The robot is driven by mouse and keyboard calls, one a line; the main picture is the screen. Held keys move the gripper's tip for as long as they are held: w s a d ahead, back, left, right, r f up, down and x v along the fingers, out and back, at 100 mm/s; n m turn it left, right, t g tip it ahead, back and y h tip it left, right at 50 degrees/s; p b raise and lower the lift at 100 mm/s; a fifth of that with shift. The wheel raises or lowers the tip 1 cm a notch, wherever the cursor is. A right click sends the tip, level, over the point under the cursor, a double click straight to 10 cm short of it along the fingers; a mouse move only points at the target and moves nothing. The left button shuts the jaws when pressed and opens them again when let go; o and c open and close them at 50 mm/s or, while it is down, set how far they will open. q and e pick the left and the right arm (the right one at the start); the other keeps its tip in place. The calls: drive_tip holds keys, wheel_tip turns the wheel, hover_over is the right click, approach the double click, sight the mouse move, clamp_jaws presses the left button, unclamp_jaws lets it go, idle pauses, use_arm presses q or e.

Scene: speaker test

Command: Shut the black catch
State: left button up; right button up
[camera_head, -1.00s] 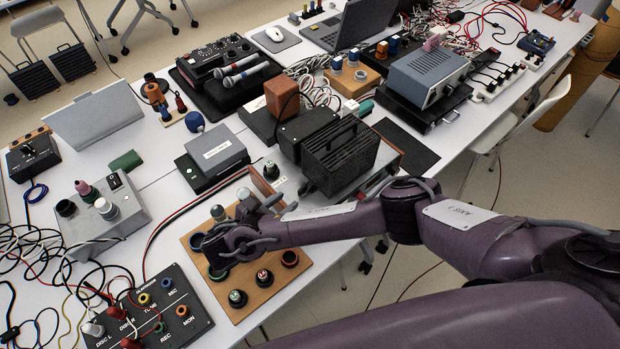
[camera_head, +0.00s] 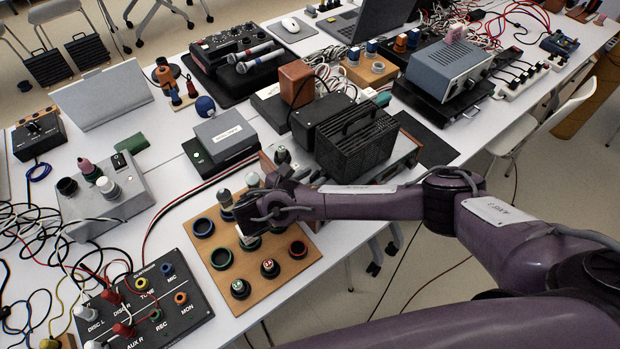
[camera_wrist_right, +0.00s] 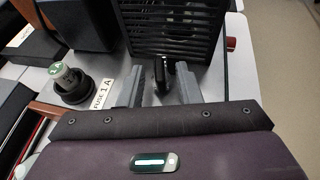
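My right gripper (camera_head: 262,206) hangs over the back right of the wooden board, in front of the black slatted box (camera_head: 357,148); its fingertips are hidden in the head view. In the right wrist view my gripper (camera_wrist_right: 158,82) has its two grey fingers apart. A small dark upright piece, probably the black catch (camera_wrist_right: 161,74), stands between them in front of the slatted box (camera_wrist_right: 175,28). I cannot tell whether the fingers touch it, nor how far it is closed. My left gripper is not in view.
A green-topped fuse (camera_wrist_right: 67,79) stands in a black holder left of my fingers, by a "FUSE 1A" label (camera_wrist_right: 104,95). The wooden board (camera_head: 217,284) carries several coloured rings and knobs. A dark panel (camera_head: 190,318) with cables lies in front left.

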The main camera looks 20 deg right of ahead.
clamp_jaws()
drive_tip(key=shift+a+r+m+g+h+p, duration=0.15)
drive_tip(key=shift+r+m+g+h+p, duration=0.2)
drive_tip(key=shift+m+g+p, duration=0.45)
drive_tip(key=shift+w+f+m+g+h+p, duration=0.15)
drive_tip(key=shift+m+g+h+p, duration=0.3)
drive_tip(key=shift+p, duration=0.3)
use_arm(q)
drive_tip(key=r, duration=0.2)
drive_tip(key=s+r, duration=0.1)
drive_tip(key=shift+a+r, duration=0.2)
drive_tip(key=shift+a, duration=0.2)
use_arm(e)
drive_tip(key=shift+f+m+g, duration=0.15)
drive_tip(key=shift+m+g, duration=0.1)
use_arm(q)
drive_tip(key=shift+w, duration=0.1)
use_arm(e)
unclamp_jaws()
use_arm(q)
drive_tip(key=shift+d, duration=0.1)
